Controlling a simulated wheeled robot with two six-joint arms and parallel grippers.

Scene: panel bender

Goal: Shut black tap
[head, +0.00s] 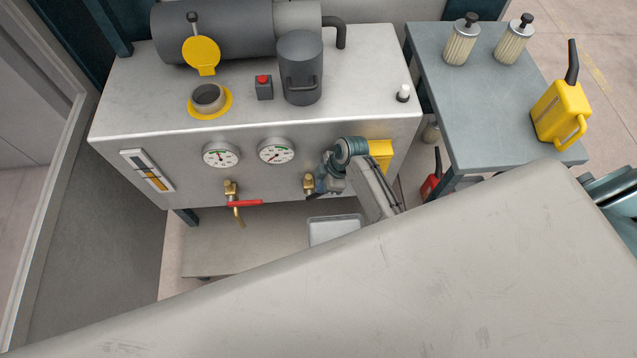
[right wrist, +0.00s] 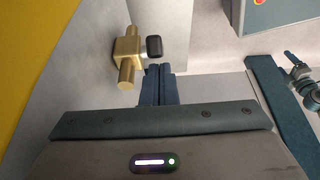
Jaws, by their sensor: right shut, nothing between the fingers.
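The black tap is a brass valve (right wrist: 128,58) with a black handle (right wrist: 153,47), seen end-on in the right wrist view. In the head view its brass body (head: 309,182) shows on the cabinet front, and its handle is hidden by my gripper. My right gripper (head: 318,190) is shut and empty. In the right wrist view its fingertips (right wrist: 159,70) are just below the black handle; I cannot tell whether they touch it. My left gripper is not in view.
A second brass tap with a red handle (head: 245,203) is to the left. Two gauges (head: 276,150) sit above the taps. A pale tray (head: 335,229) lies below. A side table (head: 470,110) holds filters and a yellow can.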

